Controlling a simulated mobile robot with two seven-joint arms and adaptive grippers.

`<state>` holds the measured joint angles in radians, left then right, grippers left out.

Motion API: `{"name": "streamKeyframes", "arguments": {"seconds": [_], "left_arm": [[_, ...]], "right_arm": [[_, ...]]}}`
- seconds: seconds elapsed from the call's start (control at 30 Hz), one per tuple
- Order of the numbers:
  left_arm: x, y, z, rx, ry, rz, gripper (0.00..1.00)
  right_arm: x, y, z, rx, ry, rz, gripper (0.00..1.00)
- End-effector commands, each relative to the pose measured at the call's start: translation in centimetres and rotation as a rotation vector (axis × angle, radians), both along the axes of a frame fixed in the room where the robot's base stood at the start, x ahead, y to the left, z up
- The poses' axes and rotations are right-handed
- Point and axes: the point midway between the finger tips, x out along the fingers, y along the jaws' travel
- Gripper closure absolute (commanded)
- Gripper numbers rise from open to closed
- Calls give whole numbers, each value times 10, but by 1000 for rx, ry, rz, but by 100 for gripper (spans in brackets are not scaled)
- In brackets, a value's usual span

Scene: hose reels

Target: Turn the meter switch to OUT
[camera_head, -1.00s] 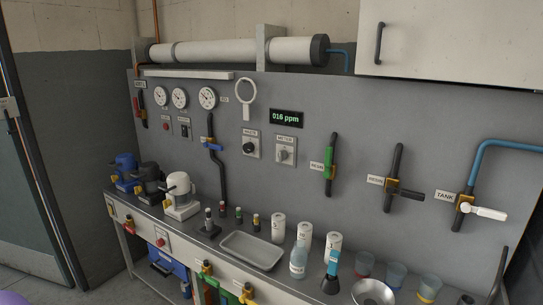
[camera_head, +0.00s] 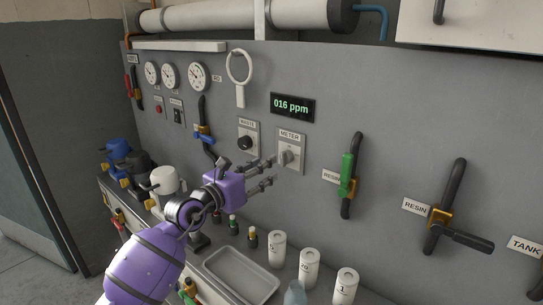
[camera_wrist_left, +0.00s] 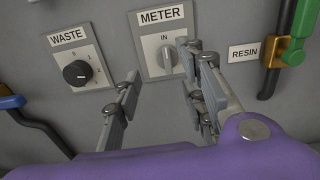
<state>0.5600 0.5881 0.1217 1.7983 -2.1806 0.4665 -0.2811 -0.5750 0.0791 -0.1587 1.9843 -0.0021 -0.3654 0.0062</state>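The meter switch (camera_head: 287,157) is a light grey knob on a plate labelled METER on the grey wall panel. In the left wrist view the knob (camera_wrist_left: 166,60) stands near upright, below the mark IN; any OUT mark is hidden or unreadable. My left gripper (camera_head: 272,172) is purple with grey fingers. It is open and empty, its fingertips just left of and below the switch in the head view. In the left wrist view its fingers (camera_wrist_left: 160,62) are spread, one lower left of the knob and one just right of it. My right gripper is not in view.
The black WASTE knob (camera_head: 246,143) is close left of the meter. A display (camera_head: 293,106) reads 016 ppm above. A green-handled RESIN valve (camera_head: 347,174) is to the right. White jars (camera_head: 309,268) and a tray (camera_head: 232,275) stand on the bench below.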

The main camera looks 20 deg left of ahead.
Motion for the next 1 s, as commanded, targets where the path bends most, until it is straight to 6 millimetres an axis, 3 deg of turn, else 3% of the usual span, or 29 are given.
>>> {"name": "streamKeyframes", "arguments": {"seconds": [0.17,0.33,0.6,0.93,1.0], "left_arm": [[11,-5,-7,49,15,-1,62],[37,-14,-7,47,14,-1,62],[68,-26,-8,46,14,0,62],[73,-28,-7,46,14,-1,62],[73,-28,-7,46,14,-1,69]], "right_arm": [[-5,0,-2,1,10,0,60],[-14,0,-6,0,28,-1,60],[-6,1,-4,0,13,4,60],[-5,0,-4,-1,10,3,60],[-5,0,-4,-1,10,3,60]]}}
